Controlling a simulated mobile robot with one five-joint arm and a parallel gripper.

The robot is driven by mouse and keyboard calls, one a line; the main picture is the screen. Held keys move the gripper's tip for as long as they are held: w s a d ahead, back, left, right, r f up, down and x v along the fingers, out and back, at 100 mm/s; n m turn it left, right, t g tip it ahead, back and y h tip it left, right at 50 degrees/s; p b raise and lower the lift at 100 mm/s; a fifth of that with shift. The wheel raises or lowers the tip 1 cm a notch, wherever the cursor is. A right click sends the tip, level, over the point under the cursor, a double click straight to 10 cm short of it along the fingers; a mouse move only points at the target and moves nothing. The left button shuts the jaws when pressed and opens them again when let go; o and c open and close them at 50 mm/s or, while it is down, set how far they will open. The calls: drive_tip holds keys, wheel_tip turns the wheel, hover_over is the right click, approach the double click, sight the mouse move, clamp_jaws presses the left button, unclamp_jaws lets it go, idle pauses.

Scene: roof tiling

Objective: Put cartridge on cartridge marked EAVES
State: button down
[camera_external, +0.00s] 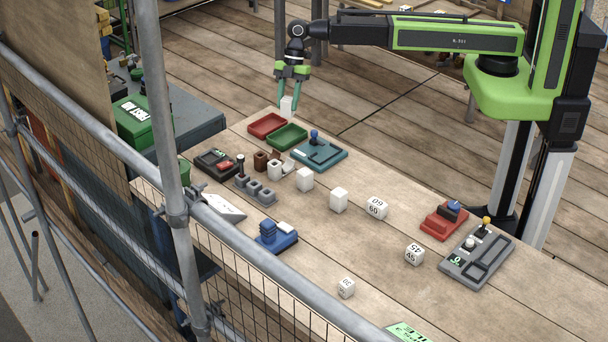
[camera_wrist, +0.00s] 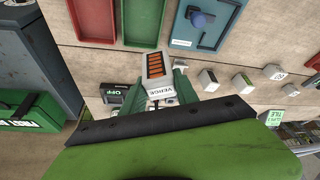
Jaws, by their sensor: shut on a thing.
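My gripper (camera_external: 287,98) hangs above the far left end of the bench, shut on a white cartridge (camera_external: 287,105). In the wrist view the cartridge (camera_wrist: 158,89) reads VERGE and has orange slats; my gripper's fingers (camera_wrist: 161,84) are at its two sides. Two plain white blocks stand on the bench, one nearer the trays (camera_external: 304,180) and one farther right (camera_external: 339,201). I can read no EAVES mark on anything, so I cannot tell which is that cartridge.
A red tray (camera_external: 267,125), a green tray (camera_external: 288,136) and a teal plate with a blue knob (camera_external: 319,154) lie near my gripper. White blocks marked 60 (camera_external: 377,208) and 45 (camera_external: 414,254) stand to the right. A scaffold pole (camera_external: 160,110) crosses the foreground.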

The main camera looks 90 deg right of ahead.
drive_tip(key=s+a+r+n+g+p, duration=0.1)
drive_tip(key=s+a+r+n+p, duration=0.15)
drive_tip(key=s+a, duration=0.6)
drive_tip(key=s+a+r+n+g+p, duration=0.1)
drive_tip(key=s+a+r+n+p, duration=0.15)
drive_tip(key=s+a, duration=0.65)
drive_tip(key=shift+m+y, duration=0.3)
drive_tip(key=a+f+b, duration=0.2)
drive_tip(key=a, duration=0.2)
drive_tip(key=w+a+f+b, duration=0.1)
drive_tip(key=a+f+b, duration=0.1)
drive_tip(key=a, duration=0.3)
drive_tip(key=w+a+f+b, duration=0.1)
drive_tip(key=a+f+b, duration=0.2)
drive_tip(key=a, duration=0.2)
drive_tip(key=shift+w+a+b, duration=0.2)
drive_tip(key=shift+w+b, duration=0.05)
drive_tip(key=shift+b, duration=0.1)
drive_tip(key=shift+a, duration=0.3)
drive_tip(key=b, duration=0.4)
hover_over(339, 192)
wheel_tip(339, 192, down, 4)
drive_tip(key=shift+d+f, duration=0.1)
drive_tip(key=shift+r, duration=0.2)
drive_tip(key=shift+f, duration=0.15)
drive_tip(key=c, duration=0.9)
unclamp_jaws()
